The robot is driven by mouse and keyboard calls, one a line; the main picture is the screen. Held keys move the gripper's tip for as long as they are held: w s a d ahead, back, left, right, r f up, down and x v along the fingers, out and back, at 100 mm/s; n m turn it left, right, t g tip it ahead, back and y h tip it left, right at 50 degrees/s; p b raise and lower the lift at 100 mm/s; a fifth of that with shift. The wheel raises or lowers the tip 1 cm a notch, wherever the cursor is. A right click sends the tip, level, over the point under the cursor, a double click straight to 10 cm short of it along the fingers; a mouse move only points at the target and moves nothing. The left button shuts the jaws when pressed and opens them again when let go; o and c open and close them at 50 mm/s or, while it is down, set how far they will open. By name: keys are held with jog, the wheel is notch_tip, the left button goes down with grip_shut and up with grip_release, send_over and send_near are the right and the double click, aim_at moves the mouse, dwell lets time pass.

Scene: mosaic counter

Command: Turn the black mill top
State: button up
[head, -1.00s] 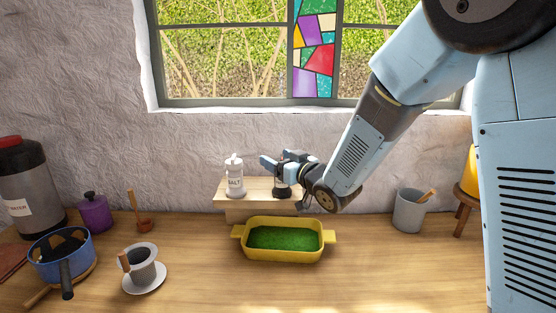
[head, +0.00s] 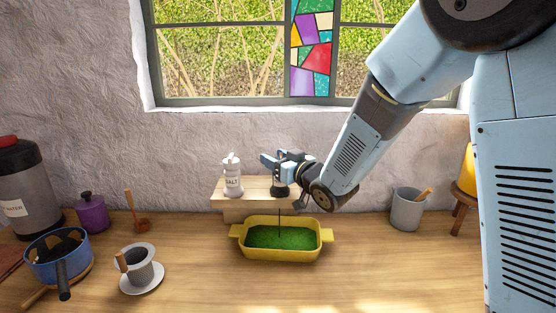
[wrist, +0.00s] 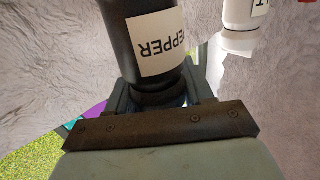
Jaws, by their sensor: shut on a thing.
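The black mill (head: 281,190) carries a white PEPPER label (wrist: 160,43) in the wrist view. In the head view it is upright at the right part of the wooden shelf; only its lower body shows below my gripper (head: 283,161). My gripper's two fingers (wrist: 163,95) are shut on the mill top, one on each side of it. A thin dark streak (head: 279,222) runs down from below the mill to the green filling of the yellow dish (head: 245,253). The contact between the mill's base and the shelf is too small to tell.
A white salt shaker (head: 232,177) stands on the wooden shelf (head: 240,207), left of the mill. A blue pan (head: 50,268), a cup on a saucer (head: 140,268) and a purple pot (head: 91,215) are at left. A grey crock (head: 407,212) is at right. The counter's front right is clear.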

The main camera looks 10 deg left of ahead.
jog(key=shift+m+t+h, duration=0.4)
jog(key=shift+t, duration=0.1)
jog(key=m+t+h, duration=0.3)
jog(key=shift+w+d+h, duration=0.1)
jog(key=shift+h, duration=0.2)
jog(key=m+t+h, duration=0.1)
jog(key=h, duration=0.1)
jog(key=m+t+h, duration=0.1)
jog(key=m+h, duration=0.2)
jog(key=h, duration=0.1)
jog(key=shift+w+d+m+t+h, duration=0.1)
jog(key=shift+d+m+t+h, duration=0.2)
jog(key=shift+t, duration=0.1)
jog(key=m+h, duration=0.1)
jog(key=h, duration=0.1)
jog(key=m+h, duration=0.2)
jog(key=h, duration=0.1)
jog(key=m+h, duration=0.2)
jog(key=shift+d+f+h, duration=0.1)
jog(key=shift+d+h, duration=0.3)
jog(key=shift+d+m+g+h, duration=0.15)
jog(key=shift+m+g+h, duration=0.65)
jog(key=shift+h, duration=0.5)
jog(key=shift+d+m+g+h, duration=0.15)
jog(key=shift+m+g+h, duration=0.45)
jog(key=shift+m+h, duration=0.55)
jog(key=shift+h, duration=0.25)
jog(key=o, duration=1)
